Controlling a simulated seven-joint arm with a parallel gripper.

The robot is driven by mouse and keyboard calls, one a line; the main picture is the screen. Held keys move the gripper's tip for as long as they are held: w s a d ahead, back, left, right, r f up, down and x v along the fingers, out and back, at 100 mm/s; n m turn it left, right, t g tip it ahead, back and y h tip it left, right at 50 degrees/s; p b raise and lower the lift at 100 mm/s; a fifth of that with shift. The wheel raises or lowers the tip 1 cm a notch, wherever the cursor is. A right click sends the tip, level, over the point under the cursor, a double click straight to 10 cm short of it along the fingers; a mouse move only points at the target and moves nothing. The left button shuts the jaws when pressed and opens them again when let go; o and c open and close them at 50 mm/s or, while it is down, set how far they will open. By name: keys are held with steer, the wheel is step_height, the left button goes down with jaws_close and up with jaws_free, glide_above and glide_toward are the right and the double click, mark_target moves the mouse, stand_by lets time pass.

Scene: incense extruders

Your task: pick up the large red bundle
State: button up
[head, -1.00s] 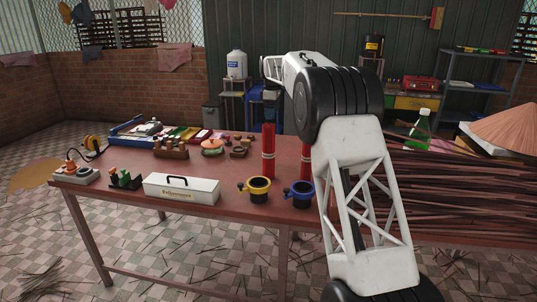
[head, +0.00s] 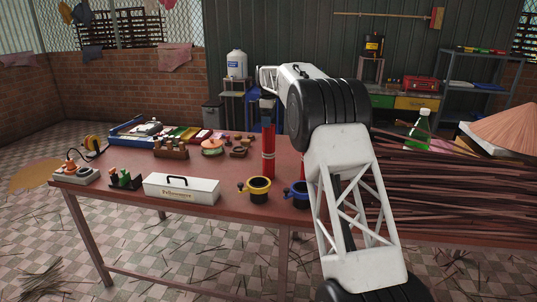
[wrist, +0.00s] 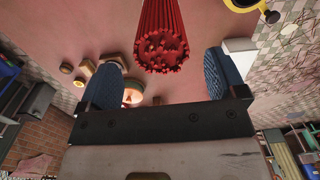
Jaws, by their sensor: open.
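A tall red bundle (head: 268,158) with a pale band stands upright on the table. My gripper (head: 267,104) is at its top, pointing down. In the wrist view the bundle (wrist: 163,45) shows its round end of many red sticks between my gripper's two blue pads (wrist: 163,68). The jaws are open, with a gap on each side of the bundle. A second red bundle (head: 303,168) stands to the right in the head view, mostly hidden by my arm, so I cannot compare their sizes well.
On the table (head: 232,218), a yellow-ringed cup (head: 258,190) and a blue-ringed cup (head: 298,196) stand in front of the bundles. A white toolbox (head: 181,189) is at front left. Wooden pieces (head: 238,148) lie behind left. Loose dark sticks (head: 440,190) cover the right side.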

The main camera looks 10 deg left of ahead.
mark_target(269, 131)
steer(key=shift+f, duration=0.2)
steer(key=shift+s+d+f, duration=0.1)
steer(key=shift+f, duration=2.45)
steer(key=c, duration=1.5)
steer(key=shift+r, duration=0.15)
steer(key=shift+r, duration=4.95)
